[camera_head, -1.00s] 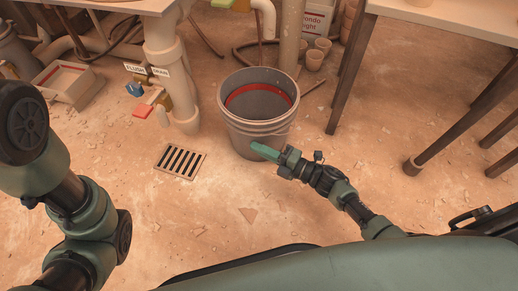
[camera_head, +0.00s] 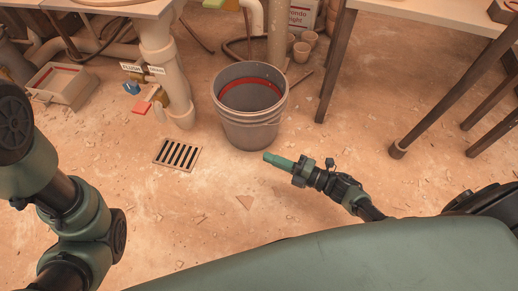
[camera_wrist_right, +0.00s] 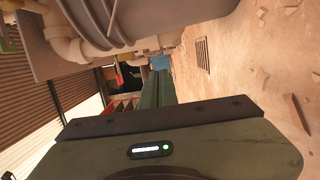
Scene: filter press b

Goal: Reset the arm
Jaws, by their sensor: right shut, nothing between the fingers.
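My right gripper (camera_head: 278,160) shows in the head view, low over the floor, just in front of and below the grey bucket (camera_head: 252,125). Its green fingers are closed together and hold nothing. In the right wrist view the closed fingers (camera_wrist_right: 158,88) point away from the camera, with the bucket (camera_wrist_right: 125,15) at the top. My left arm (camera_head: 75,205) comes in at the left of the head view; its gripper is outside the frame.
A floor drain grate (camera_head: 177,153) lies left of the bucket. Pipes with FLUSH and DRAIN labels (camera_head: 143,69) stand behind it. A table leg (camera_head: 335,65) stands right of the bucket. Small pots (camera_head: 301,50) sit behind. The front floor is mostly clear, with small debris.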

